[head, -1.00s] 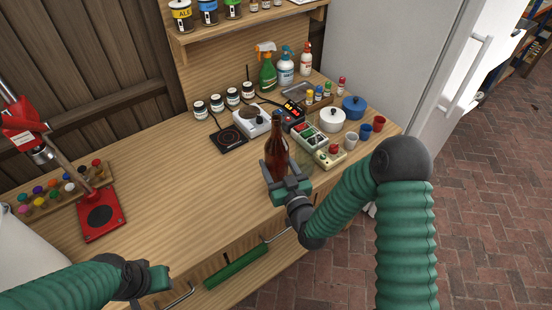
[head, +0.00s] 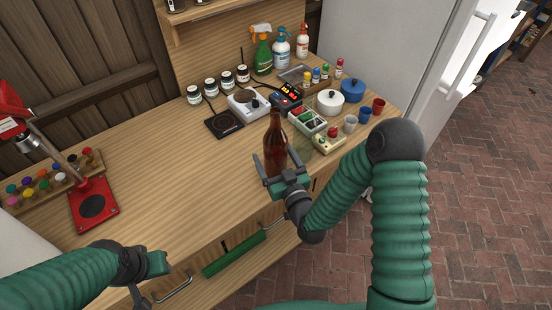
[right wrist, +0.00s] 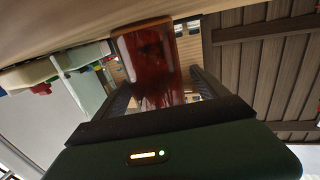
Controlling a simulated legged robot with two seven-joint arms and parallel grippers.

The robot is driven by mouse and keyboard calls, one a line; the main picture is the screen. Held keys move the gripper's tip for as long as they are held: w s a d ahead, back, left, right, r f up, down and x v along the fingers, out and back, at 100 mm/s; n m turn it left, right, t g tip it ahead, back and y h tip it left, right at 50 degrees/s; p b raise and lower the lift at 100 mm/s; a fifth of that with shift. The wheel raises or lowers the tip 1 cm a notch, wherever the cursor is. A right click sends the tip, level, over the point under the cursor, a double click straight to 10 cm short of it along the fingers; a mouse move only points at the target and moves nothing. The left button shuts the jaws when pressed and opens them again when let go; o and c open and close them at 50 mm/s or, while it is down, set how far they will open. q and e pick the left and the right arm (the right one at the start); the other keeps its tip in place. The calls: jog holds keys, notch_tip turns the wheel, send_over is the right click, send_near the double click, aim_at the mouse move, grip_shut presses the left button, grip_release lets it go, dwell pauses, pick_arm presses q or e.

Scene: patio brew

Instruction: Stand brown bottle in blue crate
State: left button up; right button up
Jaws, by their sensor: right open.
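The brown bottle (head: 275,138) stands upright on the wooden counter (head: 160,170), near its front edge. My right gripper (head: 279,172) is open, with its fingers on either side of the bottle's lower body. In the right wrist view the bottle (right wrist: 149,66) shows between the two open fingers (right wrist: 155,92). My left gripper (head: 158,263) is low at the front left, away from the bottle; its jaw opening is not clear. No blue crate shows in these frames.
A red capping press (head: 92,205) and a rack of coloured caps (head: 45,183) are at the left. A hot plate (head: 224,124), scale (head: 247,102), parts tray (head: 307,121), white pot (head: 330,102) and cups (head: 364,115) stand behind and right. The counter's left middle is clear.

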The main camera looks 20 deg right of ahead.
aim_at(279, 166)
jog(key=s, duration=0.4)
jog(key=shift+s+d+f+b, duration=0.1)
jog(key=shift+s+d+b, duration=0.2)
jog(key=shift+s, duration=0.1)
jog(key=s+p, duration=0.1)
jog(key=s+r+p, duration=0.1)
jog(key=s+p, duration=0.1)
jog(key=p, duration=0.1)
jog(key=shift+s+r, duration=0.2)
jog(key=shift+r, duration=0.05)
jog(key=s, duration=0.1)
jog(key=s+p, duration=0.1)
jog(key=s+f+p, duration=0.1)
jog(key=s, duration=0.1)
jog(key=shift+d, duration=0.4)
jog(key=shift+a, duration=0.15)
jog(key=shift+f, duration=0.1)
